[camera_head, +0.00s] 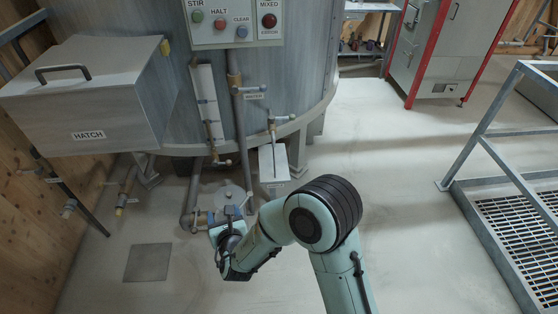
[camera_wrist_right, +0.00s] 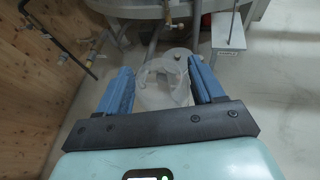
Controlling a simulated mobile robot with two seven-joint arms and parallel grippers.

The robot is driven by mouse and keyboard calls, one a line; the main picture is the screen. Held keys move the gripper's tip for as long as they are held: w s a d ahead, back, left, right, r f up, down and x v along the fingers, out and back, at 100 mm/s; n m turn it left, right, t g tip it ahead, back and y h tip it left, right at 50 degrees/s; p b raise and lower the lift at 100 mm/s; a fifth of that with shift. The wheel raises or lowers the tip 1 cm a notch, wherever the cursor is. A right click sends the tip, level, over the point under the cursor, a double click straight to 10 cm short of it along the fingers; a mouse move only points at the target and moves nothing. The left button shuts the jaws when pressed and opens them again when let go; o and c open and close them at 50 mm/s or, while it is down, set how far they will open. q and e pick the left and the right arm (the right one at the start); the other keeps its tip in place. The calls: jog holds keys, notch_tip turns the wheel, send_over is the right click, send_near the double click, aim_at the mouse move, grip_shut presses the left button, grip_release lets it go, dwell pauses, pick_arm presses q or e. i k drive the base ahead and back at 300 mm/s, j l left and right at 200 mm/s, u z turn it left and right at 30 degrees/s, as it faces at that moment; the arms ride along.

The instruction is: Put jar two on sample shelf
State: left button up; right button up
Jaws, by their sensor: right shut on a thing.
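My right gripper (camera_head: 229,218) is low in front of the mixer tank, left of the middle in the head view. In the right wrist view its two blue fingers (camera_wrist_right: 160,88) are shut on a clear, open-topped jar (camera_wrist_right: 163,90). No number on the jar is readable. In the head view my gripper and arm mostly hide the jar. A small grey shelf (camera_head: 273,163) stands out from the tank's lower front, right of the gripper and apart from it. It also shows in the right wrist view (camera_wrist_right: 229,32), with a small label on its front edge and its top bare. My left gripper is not in view.
The tank (camera_head: 290,75) has a control panel (camera_head: 235,22). A hatch box (camera_head: 90,95) juts out at left. Pipes and a valve (camera_head: 205,219) are close to my right gripper. A tap (camera_head: 272,127) hangs above the shelf. A railed grating (camera_head: 515,225) is at right; the floor between is clear.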

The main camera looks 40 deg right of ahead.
aim_at(274, 169)
jog(key=i+l, duration=0.3)
jog(key=l, duration=0.15)
jog(key=i+l, duration=0.3)
jog(key=l, duration=0.2)
jog(key=i+l, duration=0.3)
jog(key=l, duration=0.15)
